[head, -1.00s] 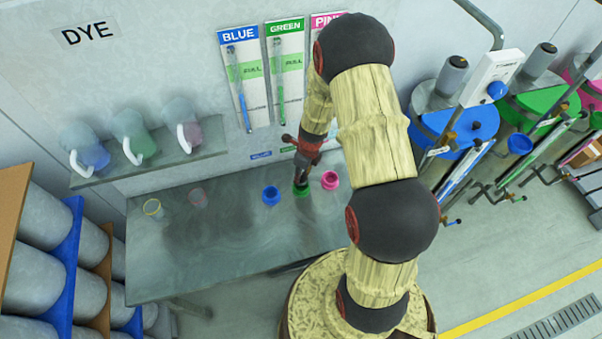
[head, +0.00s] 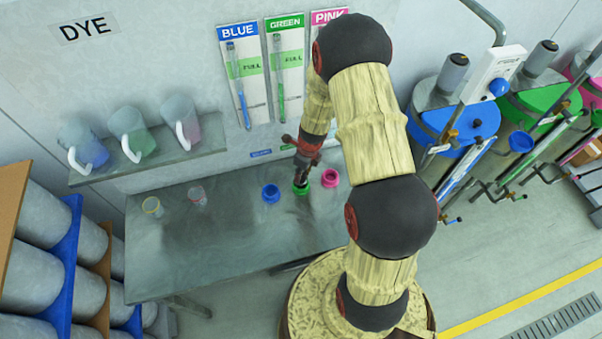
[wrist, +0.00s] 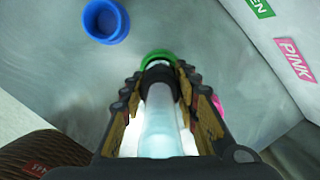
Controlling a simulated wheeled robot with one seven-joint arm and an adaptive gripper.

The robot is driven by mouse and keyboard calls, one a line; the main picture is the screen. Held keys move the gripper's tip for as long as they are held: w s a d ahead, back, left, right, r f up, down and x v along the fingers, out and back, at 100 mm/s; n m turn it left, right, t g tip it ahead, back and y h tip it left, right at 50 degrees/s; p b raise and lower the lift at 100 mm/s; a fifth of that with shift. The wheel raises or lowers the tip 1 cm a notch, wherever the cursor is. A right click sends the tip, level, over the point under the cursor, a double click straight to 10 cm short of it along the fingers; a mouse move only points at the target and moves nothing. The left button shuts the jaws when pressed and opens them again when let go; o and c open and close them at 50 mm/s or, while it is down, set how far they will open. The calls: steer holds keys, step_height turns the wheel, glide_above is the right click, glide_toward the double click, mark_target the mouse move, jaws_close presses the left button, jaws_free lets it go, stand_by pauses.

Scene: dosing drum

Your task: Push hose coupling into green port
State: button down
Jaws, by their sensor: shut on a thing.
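The green port (head: 301,189) is a short green ring on the metal bench, between the blue and pink ports. In the wrist view the green port (wrist: 157,58) shows just beyond my fingertips. My gripper (head: 303,172) points down above the green port. In the wrist view my gripper (wrist: 160,78) is shut on the hose coupling (wrist: 160,82), a dark collar on a pale translucent hose (wrist: 157,128). The coupling's end lies at the green port's opening. I cannot tell how deep it sits, as the collar and fingers hide the contact.
The blue port (head: 270,193) stands to the left and the pink port (head: 330,178) to the right, both close by. A shelf (head: 150,152) with several jugs hangs on the wall. Bare bench (head: 215,255) lies in front.

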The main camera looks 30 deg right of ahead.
steer(key=shift+f+b, duration=0.4)
steer(key=shift+f, duration=0.3)
steer(key=shift+f, duration=0.1)
steer(key=c, duration=1.3)
jaws_free()
steer(key=shift+o, duration=0.2)
step_height(320, 180, up, 7)
steer(key=p, duration=0.7)
